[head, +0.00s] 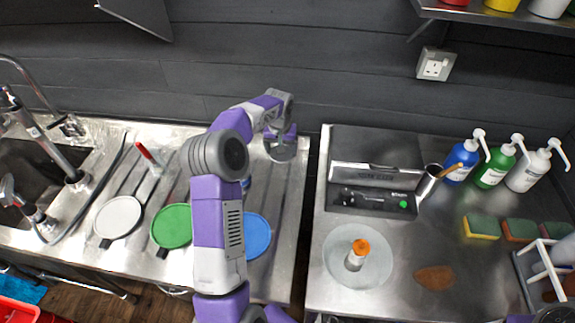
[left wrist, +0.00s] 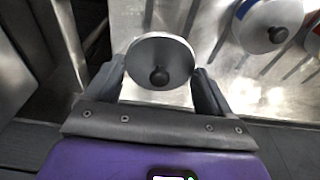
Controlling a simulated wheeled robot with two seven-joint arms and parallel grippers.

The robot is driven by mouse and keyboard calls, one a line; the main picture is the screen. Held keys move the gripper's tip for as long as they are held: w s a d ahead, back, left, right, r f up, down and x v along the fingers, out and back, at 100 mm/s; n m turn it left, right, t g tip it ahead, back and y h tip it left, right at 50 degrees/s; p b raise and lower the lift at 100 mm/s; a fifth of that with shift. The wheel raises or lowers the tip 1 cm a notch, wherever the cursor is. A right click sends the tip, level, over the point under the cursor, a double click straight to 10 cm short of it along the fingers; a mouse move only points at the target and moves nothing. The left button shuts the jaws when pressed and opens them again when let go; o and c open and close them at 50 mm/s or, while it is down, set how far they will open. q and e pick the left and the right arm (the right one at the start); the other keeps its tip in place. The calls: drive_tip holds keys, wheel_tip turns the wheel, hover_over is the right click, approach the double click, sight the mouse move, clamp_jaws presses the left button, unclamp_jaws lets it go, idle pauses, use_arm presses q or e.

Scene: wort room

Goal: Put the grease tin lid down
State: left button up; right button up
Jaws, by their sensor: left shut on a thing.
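The grease tin lid (left wrist: 150,52) is a round grey metal disc with a dark knob (left wrist: 158,76) at its middle. In the left wrist view my left gripper (left wrist: 158,85) is shut on it, one finger at each side of the rim. In the head view the lid (head: 281,152) hangs from my left gripper (head: 281,138), above the back right part of the ribbed steel drainer (head: 285,205). The gap between lid and surface is hard to judge. My right gripper is not in view.
White (head: 118,217), green (head: 172,226) and blue (head: 257,235) round pieces lie on the drainer, with a red-handled tool (head: 147,155). Right of a gap, a steel counter (head: 455,295) holds an open box (head: 375,177), a plate (head: 335,268), bottles and sponges. A dark wall stands behind.

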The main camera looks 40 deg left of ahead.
sight(280, 156)
use_arm(q)
drive_tip(key=f, duration=0.4)
drive_tip(key=shift+s+f+b, duration=0.1)
drive_tip(key=shift+s+b, duration=0.2)
wheel_tip(280, 156, down, 5)
drive_tip(key=shift+w+r+b, duration=0.1)
drive_tip(key=shift+b, duration=0.35)
drive_tip(key=shift+d, duration=0.1)
drive_tip(key=o, duration=0.9)
drive_tip(key=shift+c, duration=0.2)
drive_tip(key=r, duration=0.4)
drive_tip(key=s+r+p, duration=0.1)
drive_tip(key=r, duration=0.3)
drive_tip(key=r+p, duration=0.1)
drive_tip(key=r, duration=0.3)
drive_tip(key=shift+s+d, duration=0.25)
drive_tip(key=shift+d, duration=0.15)
